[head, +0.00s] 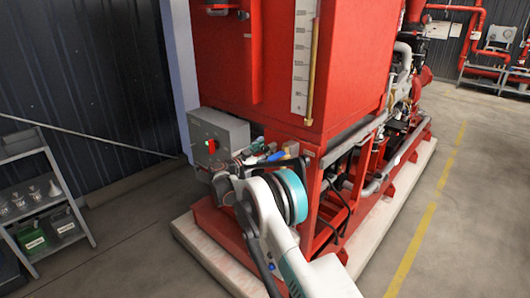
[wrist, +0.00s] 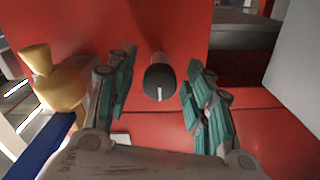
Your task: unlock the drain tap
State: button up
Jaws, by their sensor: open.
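A brass fitting (wrist: 52,82) with a blue lever (wrist: 42,150) is at the left of the wrist view, outside my left finger. It looks like the drain tap; in the head view a blue piece (head: 277,156) and a yellow piece (head: 291,148) show low at the red tank. A dark round stub (wrist: 160,80) with a pale slot or pin sticks out from the red wall between my fingers. My gripper (wrist: 158,88) is open, its green-padded fingers either side of the stub with gaps showing. In the head view my arm partly hides this area.
A grey control box (head: 218,138) with a red and green switch stands left of my gripper. The red tank (head: 290,60) rises above, on a red frame with a pale plinth (head: 395,190). A shelf (head: 45,195) stands at left. The right floor is clear.

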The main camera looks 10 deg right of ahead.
jog(key=shift+w+d, duration=0.1)
jog(key=shift+d, duration=0.1)
jog(key=c, duration=1.1)
jog(key=n+b, duration=0.1)
jog(key=n, duration=0.3)
jog(key=shift+b, duration=0.4)
jog(key=n+b, duration=0.1)
jog(key=n, duration=0.5)
jog(key=n+b, duration=0.1)
jog(key=n, duration=0.4)
jog(key=shift+n+b, duration=0.3)
jog(key=shift+n, duration=2.2)
